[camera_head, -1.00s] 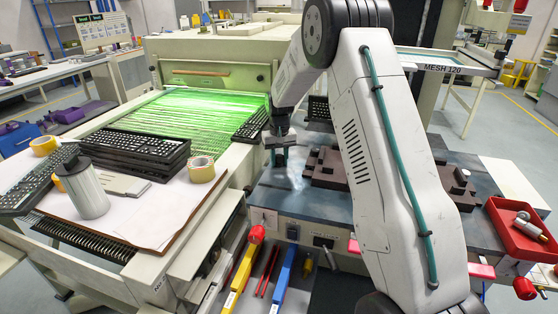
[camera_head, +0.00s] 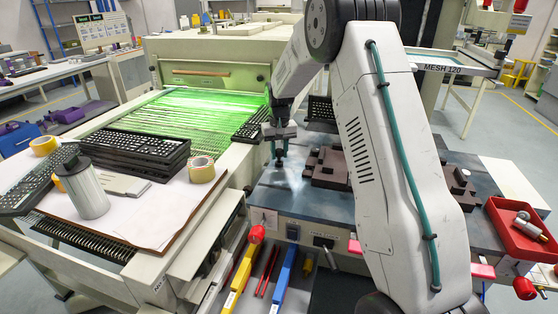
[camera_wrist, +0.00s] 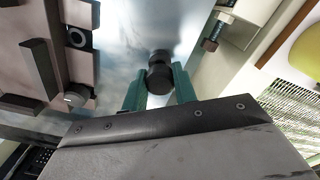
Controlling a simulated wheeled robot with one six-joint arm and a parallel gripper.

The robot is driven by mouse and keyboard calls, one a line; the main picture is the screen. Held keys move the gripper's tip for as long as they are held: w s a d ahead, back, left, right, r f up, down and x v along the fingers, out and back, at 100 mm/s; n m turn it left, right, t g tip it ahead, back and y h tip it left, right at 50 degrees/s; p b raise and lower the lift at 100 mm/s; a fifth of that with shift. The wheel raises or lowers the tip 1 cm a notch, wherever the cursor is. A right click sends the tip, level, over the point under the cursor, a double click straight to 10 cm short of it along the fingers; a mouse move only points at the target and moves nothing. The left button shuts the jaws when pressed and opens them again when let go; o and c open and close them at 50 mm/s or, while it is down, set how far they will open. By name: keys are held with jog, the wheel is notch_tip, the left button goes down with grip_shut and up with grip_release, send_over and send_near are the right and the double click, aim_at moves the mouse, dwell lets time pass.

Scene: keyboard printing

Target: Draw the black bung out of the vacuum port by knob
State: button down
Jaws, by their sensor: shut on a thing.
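The black bung (camera_wrist: 159,58) shows in the wrist view, with its round dark knob (camera_wrist: 159,82) between my teal fingertips. My gripper (camera_wrist: 160,88) is shut on the knob. In the head view my gripper (camera_head: 280,147) is over the left part of the grey-blue table, and the dark bung (camera_head: 279,161) hangs below its fingers. The vacuum port itself is not plainly visible. I cannot tell for sure whether the bung's lower end is clear of the table surface.
Brown fixture blocks (camera_head: 328,168) stand just right of my gripper. The conveyor dryer (camera_head: 225,72) with green light is at the left. A red tray (camera_head: 516,234) is at the table's far right. A keyboard (camera_head: 252,124) lies on the conveyor's near right edge.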

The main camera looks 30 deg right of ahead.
aim_at(279, 150)
jog(key=shift+r, duration=1.95)
jog(key=shift+a, duration=0.1)
